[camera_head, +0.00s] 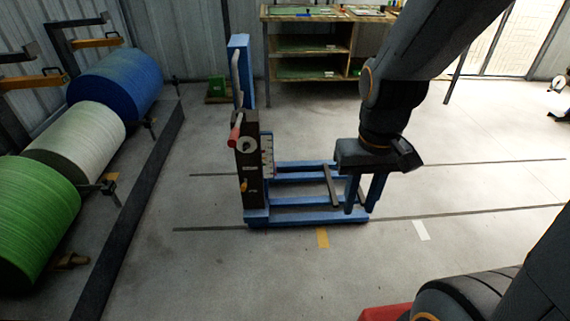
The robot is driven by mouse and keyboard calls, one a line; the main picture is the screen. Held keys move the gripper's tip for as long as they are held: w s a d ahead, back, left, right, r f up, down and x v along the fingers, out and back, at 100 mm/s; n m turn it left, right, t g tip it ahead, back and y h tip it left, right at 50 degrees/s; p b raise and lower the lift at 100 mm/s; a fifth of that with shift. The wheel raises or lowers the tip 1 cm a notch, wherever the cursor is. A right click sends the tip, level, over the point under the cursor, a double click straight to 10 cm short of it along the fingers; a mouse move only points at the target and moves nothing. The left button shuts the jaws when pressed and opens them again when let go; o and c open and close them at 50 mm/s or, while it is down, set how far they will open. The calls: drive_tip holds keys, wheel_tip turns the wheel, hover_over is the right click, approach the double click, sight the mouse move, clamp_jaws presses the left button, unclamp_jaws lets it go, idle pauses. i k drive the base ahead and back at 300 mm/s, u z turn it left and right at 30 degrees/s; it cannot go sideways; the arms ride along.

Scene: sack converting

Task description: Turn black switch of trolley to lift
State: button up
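The blue trolley (305,217) stands on the floor in the middle of the view, with a low frame and an upright at its left end. A dark control box (251,165) on the upright carries a pale round dial (246,144), a small orange part (244,186) and a red-ended handle (235,131). A black switch cannot be made out clearly at this size; it may be on the dial. My gripper (365,205) points down over the right end of the trolley, apart from the control box. Its two fingers are spread, with nothing seen between them.
Blue (117,82), white (78,138) and green (36,212) rolls line the left side behind a dark floor rail (137,200). A wooden workbench (310,50) stands at the back. The floor in front of the trolley is mostly clear; a red thing (385,313) shows at the bottom edge.

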sight(246, 145)
drive_tip(key=z, duration=1.95)
drive_tip(key=k, duration=1.2)
drive_tip(key=u, duration=1.9)
drive_tip(key=i, duration=0.5)
